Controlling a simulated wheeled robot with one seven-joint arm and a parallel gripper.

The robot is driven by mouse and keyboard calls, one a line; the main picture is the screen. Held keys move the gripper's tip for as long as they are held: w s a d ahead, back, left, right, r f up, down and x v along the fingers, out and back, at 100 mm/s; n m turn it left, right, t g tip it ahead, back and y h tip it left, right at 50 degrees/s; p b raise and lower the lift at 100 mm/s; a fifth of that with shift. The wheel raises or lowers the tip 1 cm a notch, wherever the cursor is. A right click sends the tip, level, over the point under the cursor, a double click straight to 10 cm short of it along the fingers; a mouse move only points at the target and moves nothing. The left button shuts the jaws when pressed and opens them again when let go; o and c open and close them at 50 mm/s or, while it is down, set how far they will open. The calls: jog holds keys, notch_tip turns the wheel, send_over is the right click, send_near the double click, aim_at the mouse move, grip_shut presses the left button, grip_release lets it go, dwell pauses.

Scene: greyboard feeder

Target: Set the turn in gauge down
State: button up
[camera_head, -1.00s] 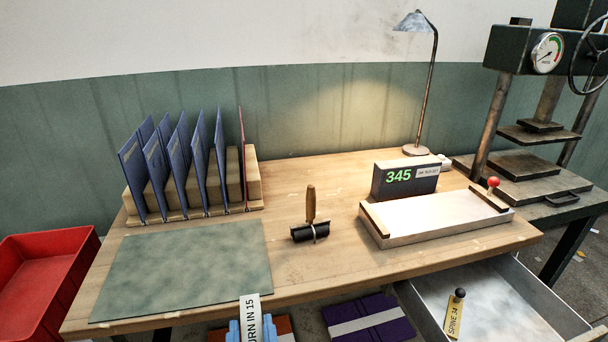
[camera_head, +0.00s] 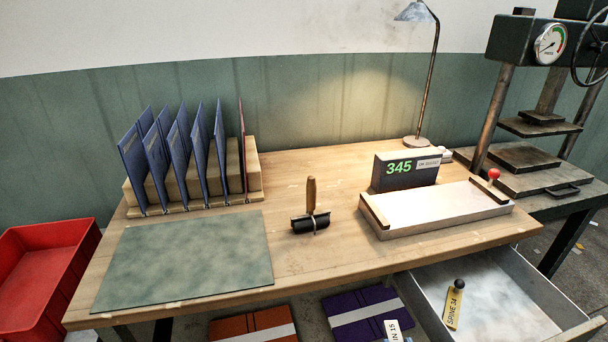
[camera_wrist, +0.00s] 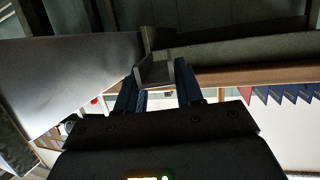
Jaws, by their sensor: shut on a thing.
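The turn in gauge, with its white label partly readable, shows at the bottom edge of the head view (camera_head: 392,329), just left of the open drawer (camera_head: 500,290). In the wrist view the gauge is a small grey angled piece (camera_wrist: 155,72) between the blue fingers. My gripper (camera_wrist: 160,92) is shut on it; in the head view the gripper is almost wholly cut off by the frame. Inside the drawer lies a yellow gauge marked SPINE 34 (camera_head: 453,308), with a black knob.
The bench (camera_head: 330,265) carries a green mat (camera_head: 185,262), a roller (camera_head: 311,222), a rack of blue boards (camera_head: 185,155), a display reading 345 (camera_head: 400,170) and a white tray (camera_head: 440,207). Orange (camera_head: 250,328) and purple covers (camera_head: 350,308) lie below. A press (camera_head: 530,130) stands right.

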jog(key=d+f, duration=0.1)
jog(key=s+d+f, duration=0.1)
jog(key=d, duration=0.1)
jog(key=shift+s+f, duration=0.1)
jog(key=shift+a, duration=0.15)
